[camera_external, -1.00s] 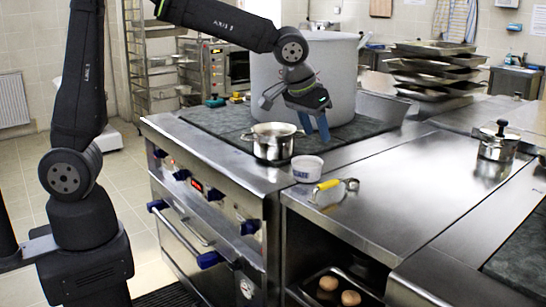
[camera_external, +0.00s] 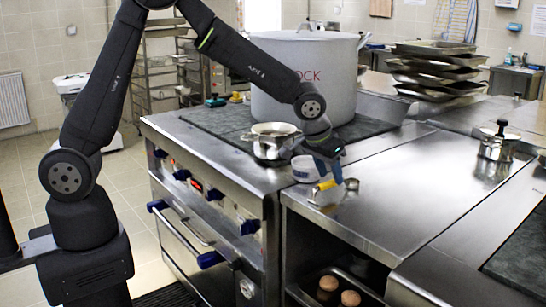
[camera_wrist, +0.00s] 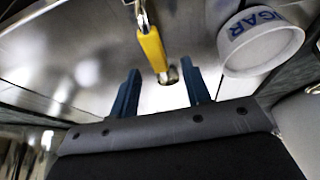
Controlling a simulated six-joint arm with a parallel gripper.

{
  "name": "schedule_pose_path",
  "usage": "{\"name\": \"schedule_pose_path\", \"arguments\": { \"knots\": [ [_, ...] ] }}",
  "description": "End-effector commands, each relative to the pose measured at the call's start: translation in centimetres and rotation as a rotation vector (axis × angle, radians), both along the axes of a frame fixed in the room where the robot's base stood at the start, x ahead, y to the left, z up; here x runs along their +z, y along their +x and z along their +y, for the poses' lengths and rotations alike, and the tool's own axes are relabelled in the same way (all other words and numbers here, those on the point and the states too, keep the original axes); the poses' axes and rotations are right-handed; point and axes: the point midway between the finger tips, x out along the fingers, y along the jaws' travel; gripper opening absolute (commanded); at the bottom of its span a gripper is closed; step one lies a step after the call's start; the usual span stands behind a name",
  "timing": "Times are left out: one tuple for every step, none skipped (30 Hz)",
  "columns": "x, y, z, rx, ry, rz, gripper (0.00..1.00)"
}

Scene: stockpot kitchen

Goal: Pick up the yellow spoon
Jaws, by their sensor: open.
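The yellow-handled spoon (camera_external: 328,185) lies on the steel counter near its front left corner, and its metal end points right in the external view. In the wrist view its yellow handle (camera_wrist: 152,48) runs from the top edge down toward the gap between my fingers. My gripper (camera_external: 331,173) is low over the handle and partly covers it. In the wrist view my two blue fingers (camera_wrist: 161,66) are apart, one on each side of the handle's near end. Nothing is held. The height left between fingertips and counter is hard to tell.
A white SUGAR bowl (camera_external: 304,171) stands close left of my gripper; in the wrist view it (camera_wrist: 262,45) is just right of the fingers. A metal saucepan (camera_external: 272,146) and a big stockpot (camera_external: 285,85) are on the stove. The counter to the right is mostly clear.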

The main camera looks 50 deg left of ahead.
Motion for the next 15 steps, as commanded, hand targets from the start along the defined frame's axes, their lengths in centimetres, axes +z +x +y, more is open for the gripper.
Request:
{"name": "schedule_pose_path", "arguments": {
  "knots": [
    [-0.9,0.3,0.0,-0.001,0.001,0.003,0.44],
    [-1.3,0.4,0.0,-0.001,0.001,0.003,0.44],
    [-1.8,0.6,-0.1,-0.001,0.001,0.003,0.44],
    [-2.3,0.8,-0.1,0.000,0.002,0.004,0.44],
    [-2.6,0.9,-0.1,-0.001,0.001,0.003,0.44],
    [-2.9,1.1,-0.1,-0.001,0.000,0.002,0.44],
    [-3.2,1.2,-0.1,0.000,0.000,0.002,0.44],
    [-3.4,1.3,-0.1,0.000,0.000,0.002,0.44],
    [-3.6,1.4,-0.1,0.000,0.000,0.002,0.44],
    [-3.7,1.5,-0.2,0.000,0.000,0.001,0.44],
    [-3.8,1.5,-0.2,0.000,0.000,0.001,0.44],
    [-3.8,1.5,-0.2,0.000,0.000,0.000,0.44],
    [-3.8,1.5,-0.2,0.000,0.000,0.000,0.44],
    [-3.8,1.5,-0.2,0.000,-0.001,0.000,0.44],
    [-3.8,1.5,-0.2,0.000,-0.001,0.000,0.44]
  ]
}}
